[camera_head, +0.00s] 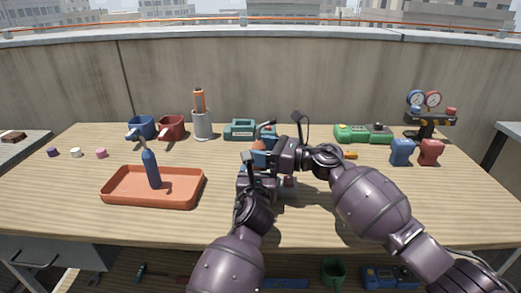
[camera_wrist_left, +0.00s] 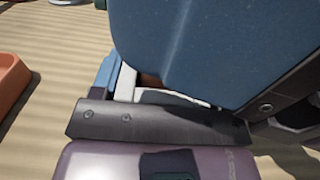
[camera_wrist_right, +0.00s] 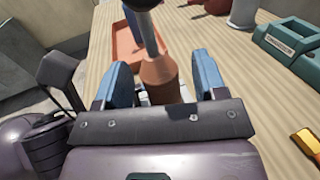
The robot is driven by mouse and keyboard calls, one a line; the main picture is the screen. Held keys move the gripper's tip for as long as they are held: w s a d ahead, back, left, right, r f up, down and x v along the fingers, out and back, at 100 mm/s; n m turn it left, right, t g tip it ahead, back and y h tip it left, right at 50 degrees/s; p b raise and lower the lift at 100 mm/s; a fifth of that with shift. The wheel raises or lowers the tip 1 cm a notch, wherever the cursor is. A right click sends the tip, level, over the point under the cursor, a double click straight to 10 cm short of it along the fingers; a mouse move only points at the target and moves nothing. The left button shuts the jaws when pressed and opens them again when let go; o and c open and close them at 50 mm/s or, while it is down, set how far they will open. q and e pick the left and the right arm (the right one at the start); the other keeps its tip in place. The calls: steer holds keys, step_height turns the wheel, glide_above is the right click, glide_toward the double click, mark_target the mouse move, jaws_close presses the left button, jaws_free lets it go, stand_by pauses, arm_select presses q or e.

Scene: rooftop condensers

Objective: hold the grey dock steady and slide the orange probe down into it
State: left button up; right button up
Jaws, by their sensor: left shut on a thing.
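The orange probe (camera_wrist_right: 159,80) shows in the right wrist view as an orange-brown body with a grey rod. It stands between the blue fingers of my right gripper (camera_wrist_right: 162,80), with a narrow gap on each side. In the head view a bit of its orange (camera_head: 258,158) shows beside my right gripper (camera_head: 271,147). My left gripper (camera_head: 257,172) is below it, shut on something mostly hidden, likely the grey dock. In the left wrist view a large blue surface blocks most of the scene; only a pale sliver (camera_wrist_left: 172,97) shows between the fingers.
Green devices (camera_head: 362,133), a gauge stand (camera_head: 425,120) and blue and red items (camera_head: 401,152) are right.

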steer(key=shift+d+f, duration=0.1)
steer(key=shift+f, duration=0.2)
steer(key=shift+s+d, duration=0.15)
steer(key=shift+d, duration=0.1)
steer(key=v, duration=1.1)
steer(key=shift+r, duration=0.3)
steer(key=shift+d, duration=0.15)
arm_select(q)
steer(key=o, duration=1.2)
steer(key=shift+c, duration=0.2)
steer(key=shift+o, duration=0.2)
